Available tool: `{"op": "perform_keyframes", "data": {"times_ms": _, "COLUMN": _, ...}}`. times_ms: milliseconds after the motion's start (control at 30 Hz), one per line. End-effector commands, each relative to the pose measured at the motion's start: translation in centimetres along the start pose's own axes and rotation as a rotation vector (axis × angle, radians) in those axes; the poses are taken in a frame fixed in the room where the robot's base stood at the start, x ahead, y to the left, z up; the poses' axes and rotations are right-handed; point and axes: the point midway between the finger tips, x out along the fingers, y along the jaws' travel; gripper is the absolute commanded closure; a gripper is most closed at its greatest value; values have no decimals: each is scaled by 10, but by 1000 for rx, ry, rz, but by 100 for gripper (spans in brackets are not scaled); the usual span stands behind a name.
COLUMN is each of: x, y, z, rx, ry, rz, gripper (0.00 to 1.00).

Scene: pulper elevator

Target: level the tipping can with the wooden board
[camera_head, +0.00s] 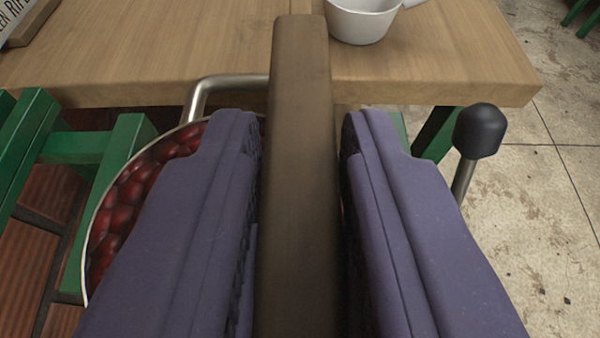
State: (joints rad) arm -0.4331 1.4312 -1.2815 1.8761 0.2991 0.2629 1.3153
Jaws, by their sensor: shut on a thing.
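My gripper (300,165) has two purple fingers, one on each side of a long brown wooden board (300,120). It is shut on the board, which runs away from me and up the middle of the view. The board's far end overlaps the wooden table in the picture. Below and to the left is the can (92,238), round with a metal rim and filled with dark red fruit. My left finger and the board hide much of it, so I cannot tell how far it tilts. A bent metal handle (200,95) rises by its far side.
The wooden table (430,75) spans the top, with a white cup (362,22) near its edge and a printed sign at the far left. A lever with a black knob (480,130) stands at right. Green frame bars (90,145) are at left. Bare concrete floor (550,220) lies right.

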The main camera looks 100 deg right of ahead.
Motion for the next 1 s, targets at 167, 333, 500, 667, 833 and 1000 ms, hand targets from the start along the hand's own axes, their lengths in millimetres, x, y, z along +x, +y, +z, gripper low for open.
{"op": "perform_keyframes", "data": {"times_ms": 167, "x": 1, "y": -16, "z": 2, "rx": 0, "ry": 0, "rz": -2, "gripper": 100}}
{"op": "perform_keyframes", "data": {"times_ms": 333, "x": 1, "y": -30, "z": 2, "rx": 1, "ry": 1, "rz": -2, "gripper": 100}}
{"op": "perform_keyframes", "data": {"times_ms": 500, "x": 1, "y": -44, "z": 2, "rx": 0, "ry": 0, "rz": -1, "gripper": 100}}
{"op": "perform_keyframes", "data": {"times_ms": 667, "x": 0, "y": -58, "z": 2, "rx": 0, "ry": 1, "rz": -2, "gripper": 100}}
{"op": "perform_keyframes", "data": {"times_ms": 833, "x": 1, "y": -72, "z": 1, "rx": 0, "ry": 1, "rz": -1, "gripper": 100}}
{"op": "perform_keyframes", "data": {"times_ms": 1000, "x": 1, "y": -86, "z": 1, "rx": 0, "ry": 0, "rz": -1, "gripper": 100}}
